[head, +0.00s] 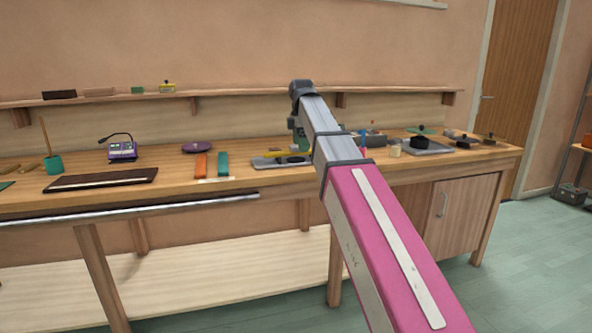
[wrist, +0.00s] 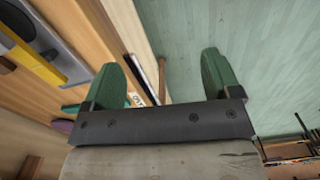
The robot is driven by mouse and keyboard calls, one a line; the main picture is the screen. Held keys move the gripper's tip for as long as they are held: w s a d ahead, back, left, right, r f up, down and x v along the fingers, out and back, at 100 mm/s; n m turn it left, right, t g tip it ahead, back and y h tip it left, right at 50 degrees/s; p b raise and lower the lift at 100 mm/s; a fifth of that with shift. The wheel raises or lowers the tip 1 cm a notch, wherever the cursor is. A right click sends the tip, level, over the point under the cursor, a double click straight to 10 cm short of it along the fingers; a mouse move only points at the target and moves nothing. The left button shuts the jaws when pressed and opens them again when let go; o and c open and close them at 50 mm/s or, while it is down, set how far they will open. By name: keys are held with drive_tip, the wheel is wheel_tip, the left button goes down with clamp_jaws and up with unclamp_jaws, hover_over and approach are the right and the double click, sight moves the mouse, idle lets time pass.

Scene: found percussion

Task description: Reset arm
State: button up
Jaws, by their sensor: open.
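My gripper (wrist: 160,75) shows in the wrist view with its two green fingers spread wide and nothing between them. Behind the gap are the front edge of the workbench and the green floor. In the head view my pink and grey arm reaches out over the workbench (head: 330,180). There the gripper is mostly hidden behind the arm.
A purple device (head: 122,150), purple disc (head: 197,147) and dark board (head: 100,180) lie further left. Another tray (head: 436,149) is at right.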

drive_tip(key=s+d+f+m, duration=0.1)
drive_tip(key=d+f+m, duration=0.1)
drive_tip(key=f, duration=0.5)
drive_tip(key=d+f+m, duration=0.3)
drive_tip(key=f, duration=0.5)
drive_tip(key=s+d+f+m, duration=0.4)
drive_tip(key=s+f+m, duration=0.1)
drive_tip(key=f, duration=0.6)
drive_tip(key=s+d+f+m, duration=0.4)
drive_tip(key=s+f, duration=0.3)
drive_tip(key=f, duration=0.4)
drive_tip(key=s+d+f+m, duration=0.4)
drive_tip(key=s+f+m, duration=0.2)
drive_tip(key=f, duration=0.5)
drive_tip(key=shift+d, duration=0.1)
idle(0.4)
